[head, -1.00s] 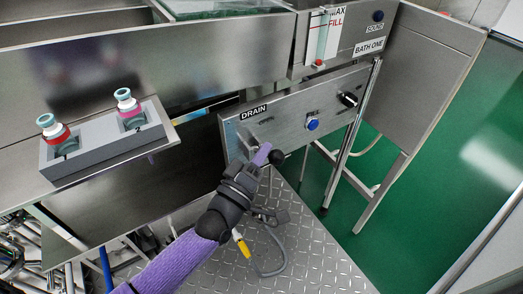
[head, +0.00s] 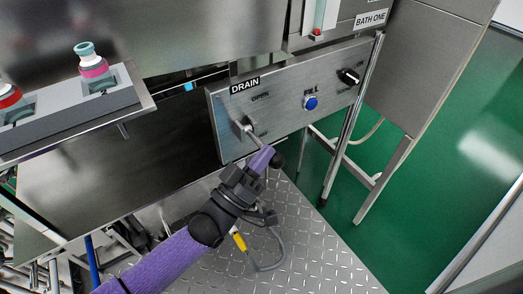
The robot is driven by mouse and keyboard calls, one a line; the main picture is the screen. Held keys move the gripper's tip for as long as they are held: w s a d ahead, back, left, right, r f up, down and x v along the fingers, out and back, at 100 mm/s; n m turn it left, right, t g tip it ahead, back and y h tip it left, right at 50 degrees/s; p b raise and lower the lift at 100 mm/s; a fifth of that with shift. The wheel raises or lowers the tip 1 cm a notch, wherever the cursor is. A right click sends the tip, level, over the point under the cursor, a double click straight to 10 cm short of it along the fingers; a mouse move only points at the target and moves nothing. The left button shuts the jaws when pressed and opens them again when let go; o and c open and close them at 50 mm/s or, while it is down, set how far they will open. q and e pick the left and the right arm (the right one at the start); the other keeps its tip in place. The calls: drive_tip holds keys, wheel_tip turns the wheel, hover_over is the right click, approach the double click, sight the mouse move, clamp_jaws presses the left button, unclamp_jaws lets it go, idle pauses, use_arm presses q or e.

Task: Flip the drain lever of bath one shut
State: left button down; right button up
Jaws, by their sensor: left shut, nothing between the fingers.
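The drain lever (head: 252,135) is a thin metal rod on a hub, on the steel panel (head: 286,112) under the DRAIN label (head: 245,86). It slants down and right, and a black ball knob (head: 278,160) shows at its lower end. My left gripper (head: 263,158) is shut with nothing in it. Its purple fingertips are at the lever's lower end, just left of the knob, and hide part of the rod. I cannot tell whether they touch it. The BATH ONE label (head: 370,18) is above the panel at the right. My right gripper is not in view.
A blue button (head: 310,103) and a black knob (head: 348,77) sit farther right on the panel. A grey control box (head: 88,96) with coloured knobs juts out at the left. A metal leg (head: 350,125) stands right of the panel. Checkered metal floor plate (head: 315,245) lies below.

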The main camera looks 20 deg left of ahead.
use_arm(q)
wheel_tip(320, 180, down, 7)
drive_tip(key=m+g+h+b, duration=0.4)
drive_tip(key=m+h+b, duration=0.3)
drive_tip(key=m, duration=0.6)
drive_tip(key=shift+w+a+g+h, duration=0.25)
drive_tip(key=shift+a+g+h, duration=0.05)
drive_tip(key=shift+g, duration=0.1)
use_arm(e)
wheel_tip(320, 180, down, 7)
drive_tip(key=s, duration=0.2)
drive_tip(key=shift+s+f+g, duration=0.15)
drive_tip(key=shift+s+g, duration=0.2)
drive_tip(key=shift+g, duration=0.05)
use_arm(q)
drive_tip(key=shift+m, duration=0.3)
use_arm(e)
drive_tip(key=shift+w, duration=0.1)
use_arm(q)
wheel_tip(320, 180, up, 4)
drive_tip(key=p, duration=0.3)
drive_tip(key=s+v, duration=0.1)
drive_tip(key=v, duration=0.9)
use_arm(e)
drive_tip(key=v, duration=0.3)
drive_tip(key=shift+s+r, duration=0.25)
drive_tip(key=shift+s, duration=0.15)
